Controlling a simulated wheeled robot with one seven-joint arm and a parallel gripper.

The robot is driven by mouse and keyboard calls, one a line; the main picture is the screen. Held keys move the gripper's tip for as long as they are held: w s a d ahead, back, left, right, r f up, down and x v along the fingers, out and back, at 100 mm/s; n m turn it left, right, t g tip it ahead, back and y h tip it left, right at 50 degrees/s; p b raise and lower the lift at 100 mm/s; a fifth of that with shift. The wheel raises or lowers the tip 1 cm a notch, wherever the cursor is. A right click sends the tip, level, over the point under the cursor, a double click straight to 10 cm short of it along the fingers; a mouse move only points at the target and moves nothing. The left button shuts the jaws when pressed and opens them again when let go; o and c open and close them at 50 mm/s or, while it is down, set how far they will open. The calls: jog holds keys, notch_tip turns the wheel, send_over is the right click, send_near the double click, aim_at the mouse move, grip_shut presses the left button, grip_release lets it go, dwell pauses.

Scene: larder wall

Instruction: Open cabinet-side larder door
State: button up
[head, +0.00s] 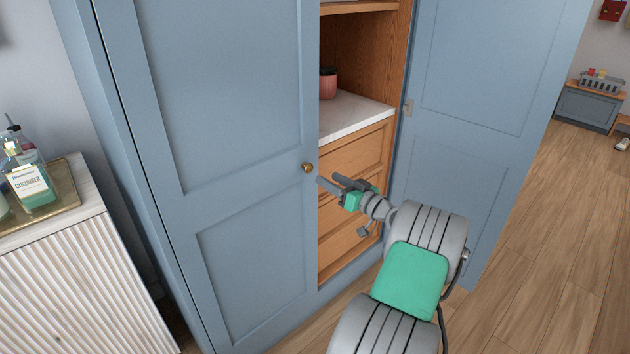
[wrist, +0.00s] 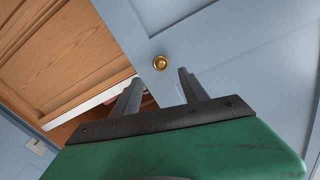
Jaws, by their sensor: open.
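The blue larder has two doors. The left door (head: 225,110) is closed across the left part of the larder, with a round brass knob (head: 307,168) near its free edge. The right door (head: 475,110) stands swung open. My gripper (head: 328,181) is open and empty, just right of and slightly below the knob in the head view. In the wrist view the knob (wrist: 160,63) lies ahead, between the lines of the two fingers (wrist: 158,84) and beyond their tips. The fingers appear apart from it.
A ribbed white cabinet (head: 80,285) with a tray and bottles (head: 30,180) stands at left. Wooden floor (head: 540,220) is clear at right.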

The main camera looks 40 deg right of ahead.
aim_at(311, 168)
jog(key=w, duration=0.7)
jog(key=shift+w+a+r, duration=0.1)
jog(key=shift+w+a, duration=0.05)
jog(key=shift+w, duration=0.1)
jog(key=shift+c, duration=0.5)
grip_shut()
dwell(0.5)
